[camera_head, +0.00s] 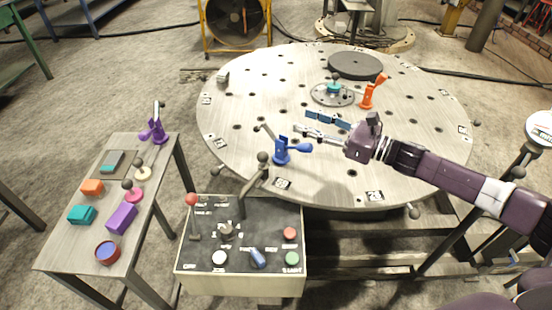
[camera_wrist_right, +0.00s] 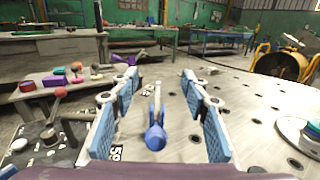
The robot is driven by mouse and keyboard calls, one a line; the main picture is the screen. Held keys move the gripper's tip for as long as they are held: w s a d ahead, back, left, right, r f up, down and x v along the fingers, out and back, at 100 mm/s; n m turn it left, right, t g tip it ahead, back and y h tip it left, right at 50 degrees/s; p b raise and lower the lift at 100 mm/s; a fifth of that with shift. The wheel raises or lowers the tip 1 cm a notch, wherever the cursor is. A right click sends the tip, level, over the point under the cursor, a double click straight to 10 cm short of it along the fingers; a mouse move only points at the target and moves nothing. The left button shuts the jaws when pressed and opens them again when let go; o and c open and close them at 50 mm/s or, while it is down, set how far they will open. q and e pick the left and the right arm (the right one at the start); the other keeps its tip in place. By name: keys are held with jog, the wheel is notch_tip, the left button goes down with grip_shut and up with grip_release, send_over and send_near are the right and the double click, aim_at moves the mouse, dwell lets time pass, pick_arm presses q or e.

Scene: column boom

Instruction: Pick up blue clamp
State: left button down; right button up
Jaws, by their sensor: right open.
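The blue clamp (camera_head: 283,152) stands on the near part of the round perforated table (camera_head: 235,150). It has a blue body, a blue knob pointing right and a grey arm rising to the left. In the right wrist view the blue clamp (camera_wrist_right: 155,137) shows between the two fingers. My right gripper (camera_head: 298,129) comes in from the right above the table, behind and slightly right of the clamp. It is open and empty, and its blue pads show in the right wrist view (camera_wrist_right: 160,120). My left gripper is not in view.
A control box (camera_head: 185,262) with levers adjoins the table's near edge. The left side table (camera_head: 65,258) holds a purple clamp (camera_head: 155,132) and several blocks.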

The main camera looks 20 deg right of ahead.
jog(key=b, duration=0.9)
send_near(286, 146)
jog(key=x, duration=0.3)
jog(key=shift+w+a+r, duration=0.2)
jog(key=shift+w+r, duration=0.05)
jog(key=shift+r, duration=0.1)
jog(key=shift+f+b, duration=0.4)
jog(key=shift+b, duration=0.1)
jog(key=shift+x, duration=1.15)
jog(key=x, duration=0.5)
jog(key=shift+w+a+f+p, duration=0.2)
jog(key=shift+a+p, duration=0.05)
jog(key=shift+p, duration=0.1)
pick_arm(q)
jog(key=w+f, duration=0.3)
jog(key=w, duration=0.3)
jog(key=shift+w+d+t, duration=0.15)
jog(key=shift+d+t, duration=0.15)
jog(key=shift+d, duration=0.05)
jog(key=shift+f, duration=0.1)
pick_arm(e)
jog(key=shift+c, duration=0.3)
jog(key=c, duration=1)
jog(key=shift+r, duration=0.15)
grip_shut()
